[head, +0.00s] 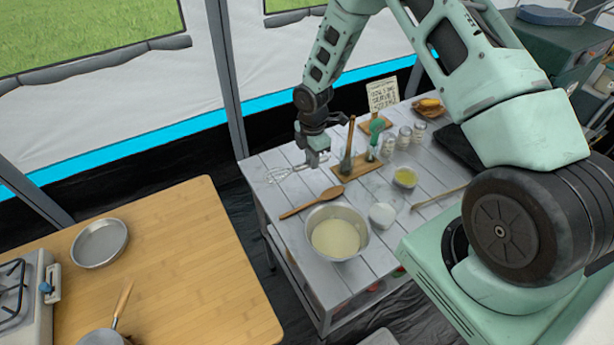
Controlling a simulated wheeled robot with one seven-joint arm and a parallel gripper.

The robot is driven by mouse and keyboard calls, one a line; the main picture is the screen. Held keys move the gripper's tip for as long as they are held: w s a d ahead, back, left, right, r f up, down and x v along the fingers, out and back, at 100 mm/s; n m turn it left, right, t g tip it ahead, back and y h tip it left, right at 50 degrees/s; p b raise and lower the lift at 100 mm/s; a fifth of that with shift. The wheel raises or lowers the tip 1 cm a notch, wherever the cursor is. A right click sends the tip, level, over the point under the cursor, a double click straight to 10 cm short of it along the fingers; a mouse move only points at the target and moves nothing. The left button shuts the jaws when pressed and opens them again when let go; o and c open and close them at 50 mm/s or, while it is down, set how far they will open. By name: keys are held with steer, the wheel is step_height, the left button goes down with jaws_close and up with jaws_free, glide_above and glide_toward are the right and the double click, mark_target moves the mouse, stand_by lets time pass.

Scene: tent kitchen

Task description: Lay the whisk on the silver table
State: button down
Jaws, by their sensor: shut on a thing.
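The whisk (284,173) shows its thin wire loops over the far left part of the silver table (288,237), a pale grey slatted table. My gripper (318,160) is shut on the whisk at its right end, which the fingers partly hide. The whisk lies nearly level, with its wires pointing left. I cannot tell whether it touches the table top or is just above it.
A wooden spoon (311,202) and a pot of pale liquid (336,236) are in front of my gripper. Small bowls (405,178) and jars (404,138) stand farther right. A wooden counter (190,255) is at left.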

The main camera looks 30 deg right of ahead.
mark_target(312, 181)
steer(key=shift+f+p, duration=0.9)
steer(key=shift+f, duration=2.3)
steer(key=c, duration=1.3)
jaws_free()
steer(key=shift+c, duration=0.2)
steer(key=shift+f, duration=0.25)
step_height(312, 181, up, 17)
steer(key=b, duration=0.6)
steer(key=s+a+r+m, duration=0.2)
steer(key=s+a+r, duration=0.3)
steer(key=s+a, duration=0.25)
steer(key=s+a+r+m, duration=0.3)
steer(key=s+a+r, duration=0.35)
steer(key=a, duration=0.25)
steer(key=s+a+r+m, duration=0.1)
steer(key=s+a+m, duration=0.1)
steer(key=s, duration=0.6)
steer(key=s+a+r+m, duration=0.1)
steer(key=s+a+m, duration=0.1)
steer(key=s, duration=0.7)
steer(key=shift+s+r+m+y, duration=0.2)
steer(key=shift+s+m+y, duration=0.1)
steer(key=shift+m, duration=0.3)
